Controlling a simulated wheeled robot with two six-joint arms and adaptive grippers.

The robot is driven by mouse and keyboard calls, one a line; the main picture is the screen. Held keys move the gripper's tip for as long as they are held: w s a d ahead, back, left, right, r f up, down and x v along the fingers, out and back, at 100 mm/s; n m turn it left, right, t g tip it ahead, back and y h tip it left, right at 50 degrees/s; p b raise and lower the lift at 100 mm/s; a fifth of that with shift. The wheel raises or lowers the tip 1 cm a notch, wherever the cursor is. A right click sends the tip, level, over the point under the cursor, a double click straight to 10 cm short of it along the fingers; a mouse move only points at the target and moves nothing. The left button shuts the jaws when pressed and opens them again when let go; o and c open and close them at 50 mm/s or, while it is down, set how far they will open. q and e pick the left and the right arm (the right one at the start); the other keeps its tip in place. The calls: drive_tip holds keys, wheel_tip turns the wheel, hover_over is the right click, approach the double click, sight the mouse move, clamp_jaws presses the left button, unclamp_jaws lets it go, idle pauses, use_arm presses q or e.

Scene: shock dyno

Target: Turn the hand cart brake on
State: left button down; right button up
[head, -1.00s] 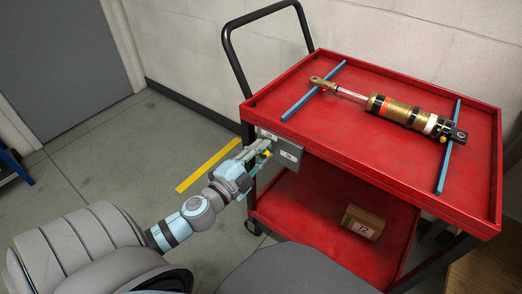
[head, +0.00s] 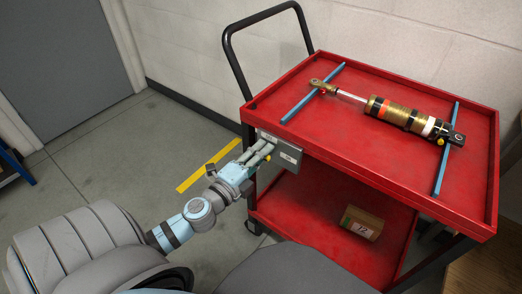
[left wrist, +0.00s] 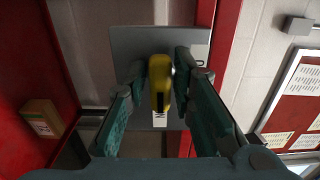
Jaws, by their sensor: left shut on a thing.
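The red hand cart (head: 385,182) stands at the right in the head view. A grey brake plate (head: 288,152) with small white labels is on its near left corner. The plate also shows in the left wrist view (left wrist: 125,45). A yellow brake lever (left wrist: 160,80) stands out from the plate there, between my two fingers. My left gripper (head: 264,150) is at the plate, shut on the lever, with its fingertips (left wrist: 160,72) on either side. In the head view the fingers hide the lever. My right gripper is not in view.
A shock absorber (head: 400,113) lies on the cart's top tray across two blue bars (head: 446,150). A small box (head: 362,223) sits on the lower shelf. The cart's black handle (head: 229,50) rises at its left end. Floor left of the cart is clear, with a yellow stripe (head: 205,167).

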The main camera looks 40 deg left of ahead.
use_arm(q)
drive_tip(key=c, duration=1.6)
unclamp_jaws()
drive_tip(key=shift+o, duration=0.2)
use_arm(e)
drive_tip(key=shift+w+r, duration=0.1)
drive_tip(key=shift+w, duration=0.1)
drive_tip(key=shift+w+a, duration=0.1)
use_arm(q)
drive_tip(key=shift+s, duration=0.1)
drive_tip(key=s, duration=1.2)
drive_tip(key=shift+w+d, duration=0.1)
